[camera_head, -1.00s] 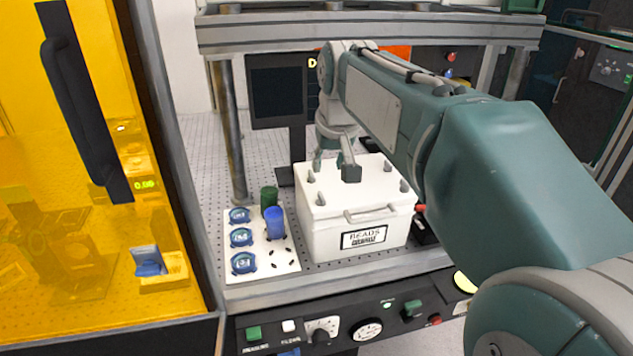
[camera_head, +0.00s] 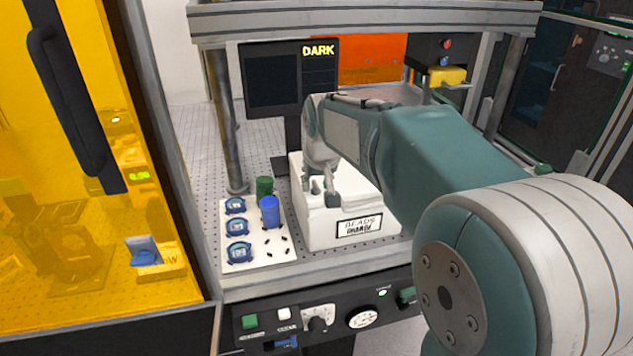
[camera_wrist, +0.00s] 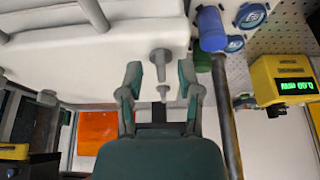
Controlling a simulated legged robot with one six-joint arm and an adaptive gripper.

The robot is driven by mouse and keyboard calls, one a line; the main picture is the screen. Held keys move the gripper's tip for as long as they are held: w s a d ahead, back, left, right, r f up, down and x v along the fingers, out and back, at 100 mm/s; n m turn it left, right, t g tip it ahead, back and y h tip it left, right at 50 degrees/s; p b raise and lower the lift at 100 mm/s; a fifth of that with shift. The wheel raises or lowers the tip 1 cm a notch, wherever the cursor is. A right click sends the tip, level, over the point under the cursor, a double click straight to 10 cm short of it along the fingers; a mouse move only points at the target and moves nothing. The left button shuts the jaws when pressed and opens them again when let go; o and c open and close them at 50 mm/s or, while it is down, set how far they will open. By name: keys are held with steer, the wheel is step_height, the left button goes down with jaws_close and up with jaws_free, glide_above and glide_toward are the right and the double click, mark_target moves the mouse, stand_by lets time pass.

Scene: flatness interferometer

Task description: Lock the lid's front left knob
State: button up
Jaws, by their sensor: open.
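The white box (camera_head: 345,230) stands on the perforated table with its white lid (camera_wrist: 95,60) on. In the wrist view the lid's front left knob (camera_wrist: 160,57), a grey tapered post, shows between the two fingers of my gripper (camera_wrist: 160,72). The fingers stand apart with a gap on each side of the knob. A second left-side knob (camera_wrist: 163,91) shows beyond it, nearer the palm. In the head view my gripper (camera_head: 320,192) is over the lid's front left corner, and my arm hides the lid's right part. Whether the knob is turned cannot be told.
Left of the box, a white plate (camera_head: 283,256) holds several blue round pieces, a blue cylinder (camera_head: 270,211) and a green cylinder (camera_head: 264,186). A steel post (camera_head: 225,120) rises behind them. A monitor (camera_head: 275,75) reading DARK stands behind the box. Control panels run along the front.

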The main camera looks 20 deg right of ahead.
steer(key=shift+c, duration=0.3)
steer(key=shift+a, duration=0.1)
jaws_close()
steer(key=m+h, duration=0.1)
steer(key=m, duration=0.3)
steer(key=shift+a+m+h, duration=0.15)
steer(key=shift+m+h, duration=0.15)
steer(key=shift+h, duration=0.1)
steer(key=m+g+h, duration=0.1)
steer(key=m, duration=0.3)
steer(key=shift+w+a+m, duration=0.1)
steer(key=shift+m, duration=0.2)
steer(key=m+g, duration=0.1)
steer(key=m, duration=0.1)
steer(key=m+h, duration=0.1)
steer(key=m, duration=0.1)
steer(key=shift+w+g, duration=0.15)
steer(key=shift+g, duration=0.25)
steer(key=shift+m+g+h, duration=0.3)
steer(key=shift+m+g, duration=0.3)
steer(key=shift+m, duration=1.5)
